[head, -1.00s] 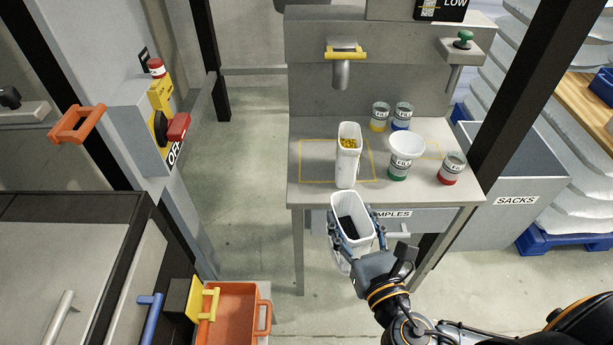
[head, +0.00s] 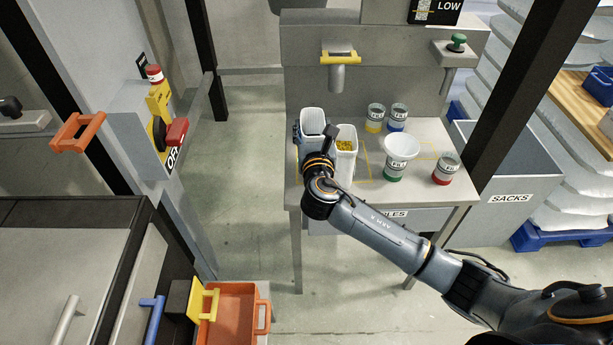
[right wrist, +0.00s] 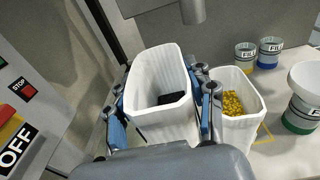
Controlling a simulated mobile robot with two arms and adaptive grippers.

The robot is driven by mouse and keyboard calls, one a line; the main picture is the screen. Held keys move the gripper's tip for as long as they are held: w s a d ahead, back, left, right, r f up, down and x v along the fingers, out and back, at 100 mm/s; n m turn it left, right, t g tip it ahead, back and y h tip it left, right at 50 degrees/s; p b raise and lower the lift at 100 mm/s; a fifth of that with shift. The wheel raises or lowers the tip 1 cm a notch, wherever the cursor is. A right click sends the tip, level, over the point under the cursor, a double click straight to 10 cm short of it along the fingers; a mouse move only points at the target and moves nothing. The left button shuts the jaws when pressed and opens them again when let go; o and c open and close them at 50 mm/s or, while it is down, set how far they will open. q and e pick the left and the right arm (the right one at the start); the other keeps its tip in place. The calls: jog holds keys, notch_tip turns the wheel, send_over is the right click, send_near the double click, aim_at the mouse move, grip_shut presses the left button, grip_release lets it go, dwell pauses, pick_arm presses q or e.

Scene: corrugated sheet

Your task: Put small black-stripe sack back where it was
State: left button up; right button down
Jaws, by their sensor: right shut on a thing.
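A white open-topped sack (head: 313,118) with dark contents is between the fingers of my right gripper (head: 313,138). In the right wrist view this sack (right wrist: 160,75) is upright, with blue-padded fingers (right wrist: 165,108) shut on its two sides. No stripe shows on its visible faces. It is at the left end of the bench (head: 440,205), left of a second white sack (head: 346,160) with yellow granules. I cannot tell whether the held sack touches the bench. The yellow-filled sack also shows in the right wrist view (right wrist: 240,125). My left gripper is not in view.
A spout with a yellow bar (head: 339,62) hangs behind the sacks. A grey SACKS bin (head: 505,205) stands right of the bench.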

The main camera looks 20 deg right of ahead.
aim_at(307, 115)
jog(key=shift+h, duration=0.3)
jog(key=w+r, duration=0.2)
jog(key=w, duration=0.1)
jog(key=shift+w+a, duration=0.2)
jog(key=shift+w+f, duration=0.15)
jog(key=shift+f, duration=0.05)
notch_tip(307, 115, down, 9)
jog(key=shift+f+b, duration=0.2)
jog(key=shift+b, duration=0.35)
jog(key=shift+c, duration=2.4)
grip_release()
jog(key=shift+f, duration=0.1)
